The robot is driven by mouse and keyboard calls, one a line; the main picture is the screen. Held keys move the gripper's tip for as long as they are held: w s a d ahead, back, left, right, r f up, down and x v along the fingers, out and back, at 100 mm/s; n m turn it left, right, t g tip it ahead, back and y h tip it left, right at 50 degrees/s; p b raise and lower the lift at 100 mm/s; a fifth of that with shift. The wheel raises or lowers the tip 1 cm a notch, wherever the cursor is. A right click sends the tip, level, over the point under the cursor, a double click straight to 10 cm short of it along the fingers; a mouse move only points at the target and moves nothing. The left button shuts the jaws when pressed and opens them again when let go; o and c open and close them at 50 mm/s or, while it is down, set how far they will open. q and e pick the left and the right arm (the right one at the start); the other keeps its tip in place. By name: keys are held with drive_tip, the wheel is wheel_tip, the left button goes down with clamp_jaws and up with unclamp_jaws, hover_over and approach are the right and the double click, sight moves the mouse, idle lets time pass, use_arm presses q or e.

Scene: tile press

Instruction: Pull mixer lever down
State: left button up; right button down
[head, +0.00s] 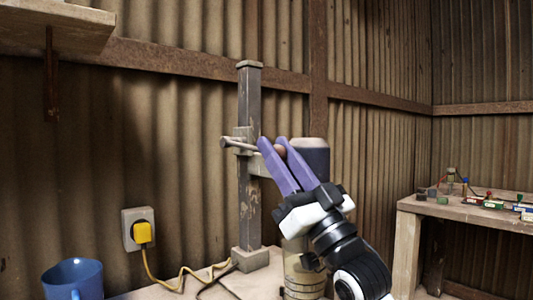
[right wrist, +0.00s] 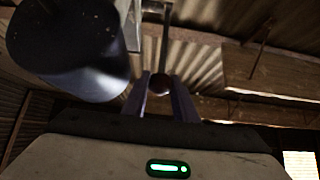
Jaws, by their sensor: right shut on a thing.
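The mixer has a worn grey upright post (head: 249,105) with a sliding bracket and a dark, pale-topped motor head (head: 315,157). Its lever (head: 240,146) is a thin rod crossing the bracket, with a brown ball knob (head: 280,151) at its right end. My right gripper (head: 271,141) points up, its two purple fingers shut on the knob. In the right wrist view the knob (right wrist: 163,80) shows between the fingertips (right wrist: 161,86), with the dark motor head (right wrist: 75,45) close by on the left. My left gripper is not in view.
A pale container (head: 304,276) stands under the motor head, partly behind my right arm. A blue mug (head: 73,279) is at front left. A yellow plug (head: 143,232) sits in the wall socket, its cord crossing the bench. A side table (head: 465,211) with small parts stands right.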

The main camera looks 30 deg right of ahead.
use_arm(q)
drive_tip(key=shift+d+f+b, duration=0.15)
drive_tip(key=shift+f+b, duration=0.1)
drive_tip(key=shift+b, duration=0.6)
use_arm(e)
wheel_tip(320, 180, down, 8)
drive_tip(key=w, duration=0.2)
drive_tip(key=shift+w+a, duration=0.25)
drive_tip(key=shift+w, duration=0.05)
drive_tip(key=c, duration=1.5)
unclamp_jaws()
drive_tip(key=shift+w, duration=0.1)
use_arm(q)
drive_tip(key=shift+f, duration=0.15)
use_arm(e)
drive_tip(key=shift+o, duration=0.2)
drive_tip(key=shift+r, duration=0.15)
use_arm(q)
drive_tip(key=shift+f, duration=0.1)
